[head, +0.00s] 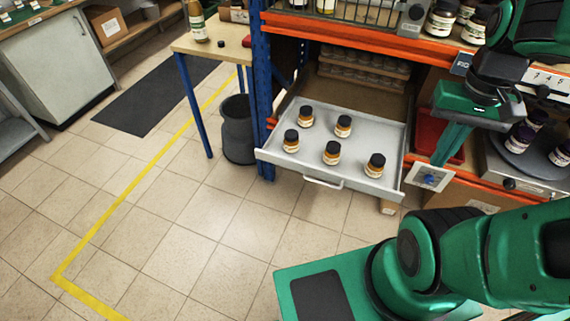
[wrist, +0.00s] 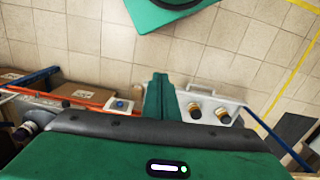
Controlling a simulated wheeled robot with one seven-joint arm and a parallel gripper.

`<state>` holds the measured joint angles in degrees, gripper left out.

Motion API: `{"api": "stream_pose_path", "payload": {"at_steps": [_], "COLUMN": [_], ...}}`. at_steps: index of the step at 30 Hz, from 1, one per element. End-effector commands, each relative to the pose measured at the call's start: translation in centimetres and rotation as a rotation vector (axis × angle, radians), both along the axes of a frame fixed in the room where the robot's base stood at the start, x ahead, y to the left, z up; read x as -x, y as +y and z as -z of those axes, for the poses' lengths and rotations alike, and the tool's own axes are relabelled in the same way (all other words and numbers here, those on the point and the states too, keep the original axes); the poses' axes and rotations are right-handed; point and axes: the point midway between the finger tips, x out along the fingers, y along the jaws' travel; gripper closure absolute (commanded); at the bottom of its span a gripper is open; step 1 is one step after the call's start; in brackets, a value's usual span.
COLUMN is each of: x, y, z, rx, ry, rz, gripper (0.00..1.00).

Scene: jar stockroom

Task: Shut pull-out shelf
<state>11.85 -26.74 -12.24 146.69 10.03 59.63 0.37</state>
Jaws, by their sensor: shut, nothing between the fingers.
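The pull-out shelf (head: 376,132) is a light grey tray, standing well out of the blue and orange rack. Several small dark-lidded jars (head: 332,152) stand upright on it. Its bar handle (head: 323,183) is on the front wall and also shows in the wrist view (wrist: 197,86). My gripper (head: 437,160) is shut and empty, pointing down to the right of the shelf. In the wrist view its green fingers (wrist: 158,86) appear just left of the shelf's side. I cannot tell whether they touch it.
A small panel with a blue knob (head: 430,177) is close by my fingers. A red bin (head: 437,135) sits behind them. A wooden table (head: 213,47) and a dark bucket (head: 238,130) stand left of the rack. The floor before the shelf is clear.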

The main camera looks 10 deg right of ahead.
Motion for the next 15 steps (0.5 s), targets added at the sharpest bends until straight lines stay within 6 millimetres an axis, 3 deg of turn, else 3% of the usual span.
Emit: {"api": "stream_pose_path", "payload": {"at_steps": [8, 10, 15], "x": [0.0, 0.9, -2.0], "y": [0.0, 0.0, 0.1], "z": [0.0, -0.4, 0.6], "rx": [0.000, 0.003, 0.033], "ry": [0.000, -0.013, -0.005], "rz": [-0.001, -0.020, -0.220], "gripper": [1.00, 1.00, 1.00]}}
